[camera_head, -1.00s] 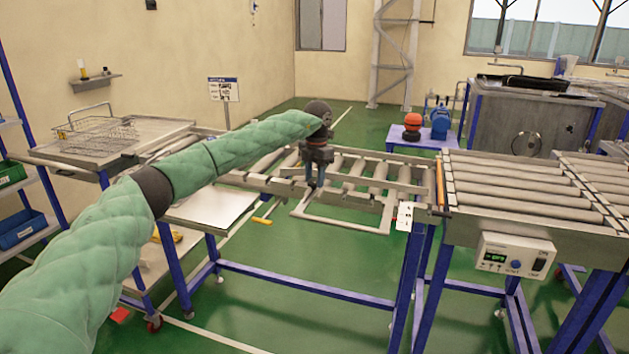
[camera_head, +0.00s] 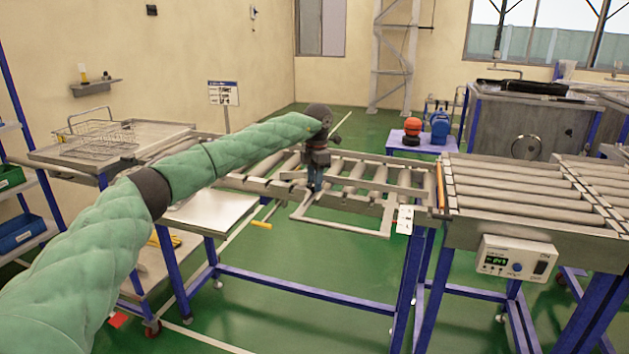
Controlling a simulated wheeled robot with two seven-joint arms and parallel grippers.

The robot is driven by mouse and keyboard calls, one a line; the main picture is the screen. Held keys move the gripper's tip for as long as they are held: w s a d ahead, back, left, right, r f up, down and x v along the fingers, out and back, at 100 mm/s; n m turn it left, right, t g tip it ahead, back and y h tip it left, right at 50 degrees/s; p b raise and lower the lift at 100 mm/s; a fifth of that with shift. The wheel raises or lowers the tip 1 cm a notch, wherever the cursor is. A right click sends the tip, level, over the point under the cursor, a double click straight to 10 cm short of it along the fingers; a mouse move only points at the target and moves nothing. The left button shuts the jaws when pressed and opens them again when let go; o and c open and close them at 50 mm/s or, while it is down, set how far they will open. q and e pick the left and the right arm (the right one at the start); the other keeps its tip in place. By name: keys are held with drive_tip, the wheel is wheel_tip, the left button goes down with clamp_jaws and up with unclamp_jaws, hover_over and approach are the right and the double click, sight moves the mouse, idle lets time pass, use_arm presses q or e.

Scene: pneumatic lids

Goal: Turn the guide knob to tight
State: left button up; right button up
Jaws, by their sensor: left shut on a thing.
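My left arm in its green padded sleeve reaches in from the left to the roller conveyor. My left gripper (camera_head: 316,186) points down at the near side of the conveyor's middle section. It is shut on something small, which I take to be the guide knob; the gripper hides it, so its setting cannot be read. A grey guide frame (camera_head: 340,229) sticks out toward me just below the gripper. A small white label (camera_head: 405,219) hangs at its right end. My right gripper is not in view.
The right roller conveyor (camera_head: 520,190) carries a control box (camera_head: 516,258) with a green display and blue dial. A wire basket (camera_head: 98,140) sits on the left bench. A small table behind holds an orange-red item (camera_head: 412,128) and a blue motor (camera_head: 440,128). Green floor lies open between.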

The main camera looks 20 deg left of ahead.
use_arm(q)
drive_tip(key=shift+r, duration=0.15)
drive_tip(key=o, duration=1)
